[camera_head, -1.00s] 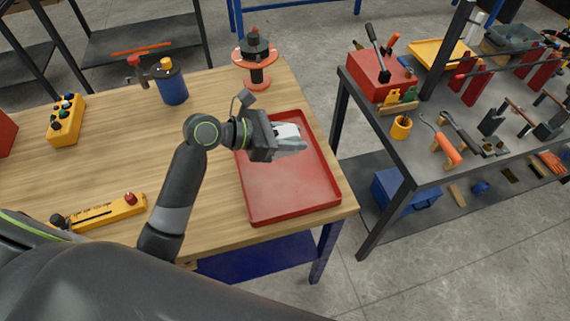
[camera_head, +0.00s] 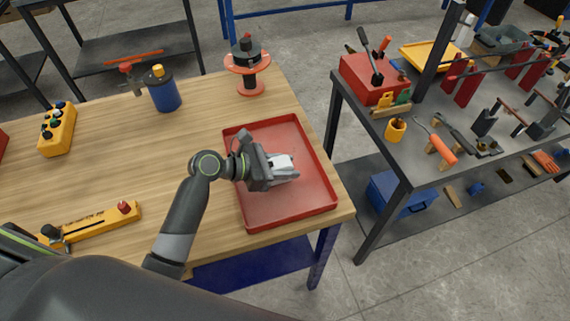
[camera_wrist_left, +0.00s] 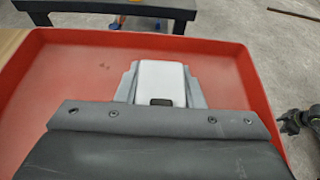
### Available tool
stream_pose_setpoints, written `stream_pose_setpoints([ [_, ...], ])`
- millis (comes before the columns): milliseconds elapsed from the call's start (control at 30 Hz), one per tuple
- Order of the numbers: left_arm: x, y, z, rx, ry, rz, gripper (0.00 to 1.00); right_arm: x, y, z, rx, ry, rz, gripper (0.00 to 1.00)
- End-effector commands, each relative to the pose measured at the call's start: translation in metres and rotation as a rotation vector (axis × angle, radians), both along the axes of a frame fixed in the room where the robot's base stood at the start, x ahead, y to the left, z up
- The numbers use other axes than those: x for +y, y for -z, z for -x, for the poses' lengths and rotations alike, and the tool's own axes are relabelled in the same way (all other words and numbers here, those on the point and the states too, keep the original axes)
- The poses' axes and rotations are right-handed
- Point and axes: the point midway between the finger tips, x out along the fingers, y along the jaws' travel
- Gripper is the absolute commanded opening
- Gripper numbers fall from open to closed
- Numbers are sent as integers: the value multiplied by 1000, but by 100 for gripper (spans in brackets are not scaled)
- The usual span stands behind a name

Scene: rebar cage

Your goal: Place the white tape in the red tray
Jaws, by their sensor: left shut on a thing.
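The white tape (camera_head: 279,162) is between the fingers of my left gripper (camera_head: 284,170), which is shut on it. In the head view the gripper and tape are over the middle of the red tray (camera_head: 290,207), which lies on the wooden table. In the left wrist view the white tape (camera_wrist_left: 161,82) shows between the grey fingers, with the floor of the red tray (camera_wrist_left: 75,75) behind it. I cannot tell how high the tape is above the tray floor.
A red and black spool (camera_head: 248,65) and a blue container (camera_head: 164,92) stand at the back of the wooden table (camera_head: 120,160). A yellow button box (camera_head: 57,130) and a yellow bar tool (camera_head: 95,222) lie to the left. A grey tool bench (camera_head: 430,150) stands to the right.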

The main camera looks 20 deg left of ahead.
Motion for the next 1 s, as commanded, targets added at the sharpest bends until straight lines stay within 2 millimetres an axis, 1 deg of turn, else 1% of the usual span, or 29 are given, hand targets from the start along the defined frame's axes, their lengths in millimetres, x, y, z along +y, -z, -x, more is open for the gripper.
stream_pose_setpoints([
  [33,0,0,0,0,0,0,38,0,0,0,0,0,0,56],
  [167,0,0,0,1,0,1,55,0,0,0,-1,0,0,56],
  [533,1,-3,0,-1,0,-1,56,4,1,-1,-1,1,-5,56],
  [667,13,-7,8,0,-1,-4,56,5,1,-1,-2,2,-7,56],
  [1000,58,-29,39,2,0,-6,56,5,3,-1,-2,2,-6,56],
])
